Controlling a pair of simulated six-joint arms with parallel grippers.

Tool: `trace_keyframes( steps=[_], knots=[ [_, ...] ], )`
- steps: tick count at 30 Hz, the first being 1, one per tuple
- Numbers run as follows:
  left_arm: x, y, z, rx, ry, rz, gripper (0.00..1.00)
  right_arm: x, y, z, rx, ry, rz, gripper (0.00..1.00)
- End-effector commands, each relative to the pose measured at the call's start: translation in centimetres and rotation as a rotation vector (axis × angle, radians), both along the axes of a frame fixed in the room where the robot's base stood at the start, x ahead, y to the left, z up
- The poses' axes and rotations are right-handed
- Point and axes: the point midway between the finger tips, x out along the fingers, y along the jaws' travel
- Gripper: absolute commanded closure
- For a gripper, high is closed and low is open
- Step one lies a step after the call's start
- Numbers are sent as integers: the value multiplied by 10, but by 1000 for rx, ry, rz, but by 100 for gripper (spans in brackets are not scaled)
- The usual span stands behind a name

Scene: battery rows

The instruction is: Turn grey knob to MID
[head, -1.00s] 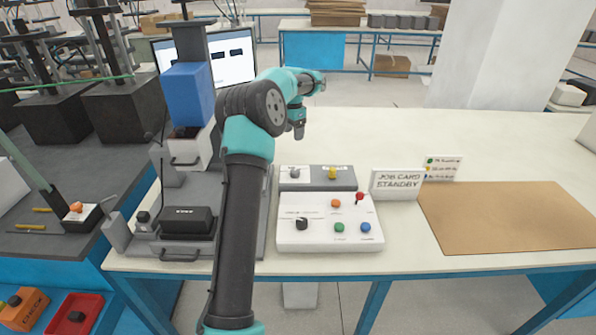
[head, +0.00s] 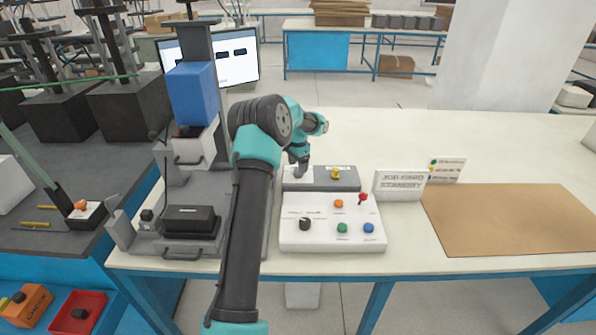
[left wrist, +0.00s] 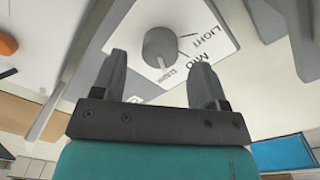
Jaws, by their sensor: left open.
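The grey knob (left wrist: 159,46) sits on a white plate (left wrist: 205,14) lettered LIGHT, MID and a third word too small to read. A pale mark by the knob's edge lies towards the third word, but I cannot tell its setting for sure. My left gripper (left wrist: 158,82) is open, its two fingers spread in front of the knob, apart from it. In the head view my left gripper (head: 300,171) hangs over the left end of the grey and white panel (head: 318,187), hiding the knob there. My right gripper is not in view.
A yellow knob (head: 335,173) stands on the same panel, to the right. In front is a white box (head: 318,243) with a black knob (head: 305,224), coloured buttons and a red lever (head: 362,198). A job card sign (head: 399,185) stands to the right. A fixture with a black block (head: 190,218) lies left.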

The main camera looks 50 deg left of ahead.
Motion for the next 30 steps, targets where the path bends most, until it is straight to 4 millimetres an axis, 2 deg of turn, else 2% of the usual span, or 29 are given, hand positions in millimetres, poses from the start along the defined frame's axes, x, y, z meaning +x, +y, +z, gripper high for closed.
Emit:
trace_keyframes(
  steps=[3, 6, 17, 30],
  knots=[
    [-1, 0, -17, -1, 1, 1, 33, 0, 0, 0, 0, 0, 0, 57],
    [-1, -1, -25, -1, 1, 1, 33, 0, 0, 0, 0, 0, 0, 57],
    [0, -1, -30, 0, 0, 0, 33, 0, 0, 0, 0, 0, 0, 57],
    [0, -1, -29, 0, 0, 0, 74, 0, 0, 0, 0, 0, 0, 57]
  ],
)
